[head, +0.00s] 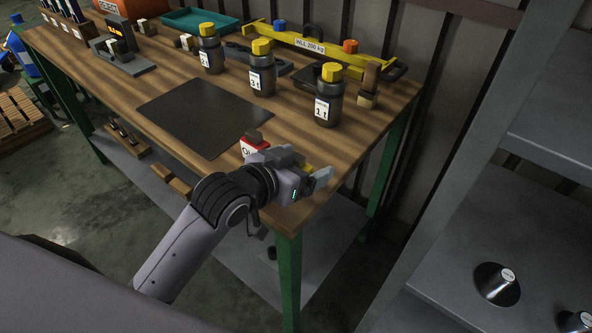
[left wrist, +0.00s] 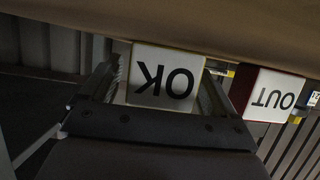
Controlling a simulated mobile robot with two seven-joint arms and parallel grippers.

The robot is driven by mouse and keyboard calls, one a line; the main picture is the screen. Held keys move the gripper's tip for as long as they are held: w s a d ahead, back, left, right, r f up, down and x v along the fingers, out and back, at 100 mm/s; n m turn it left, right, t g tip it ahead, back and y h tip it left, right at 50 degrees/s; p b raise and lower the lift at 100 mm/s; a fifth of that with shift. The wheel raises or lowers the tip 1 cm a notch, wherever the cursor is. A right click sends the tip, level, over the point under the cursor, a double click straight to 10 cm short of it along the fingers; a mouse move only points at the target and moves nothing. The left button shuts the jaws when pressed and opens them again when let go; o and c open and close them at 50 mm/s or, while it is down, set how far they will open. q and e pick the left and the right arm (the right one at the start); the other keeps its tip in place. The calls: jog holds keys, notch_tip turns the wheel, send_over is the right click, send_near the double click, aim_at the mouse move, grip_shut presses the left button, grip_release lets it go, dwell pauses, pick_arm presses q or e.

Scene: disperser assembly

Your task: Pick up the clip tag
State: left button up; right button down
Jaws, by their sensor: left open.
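My left gripper (head: 308,172) is open at the table's near right corner. In the left wrist view its fingers (left wrist: 160,92) stand on either side of a white block-like tag marked OK (left wrist: 163,76), which appears upside down. The tag lies between the fingers; I cannot tell whether either touches it. In the head view the gripper mostly hides this tag. A second tag, red and white, marked OUT (left wrist: 272,95), stands beside it outside the fingers; in the head view it shows (head: 254,148) just behind the wrist. My right gripper is not in view.
The wooden table (head: 330,150) holds a dark mat (head: 205,117) left of the gripper. Several dark yellow-capped bottles (head: 262,80) stand behind. A yellow lifting beam (head: 300,42) lies at the back. A grey shelf (head: 455,255) stands right, across a gap.

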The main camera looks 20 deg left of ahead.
pick_arm(q)
jog(key=c, duration=1.1)
jog(key=shift+r, duration=0.1)
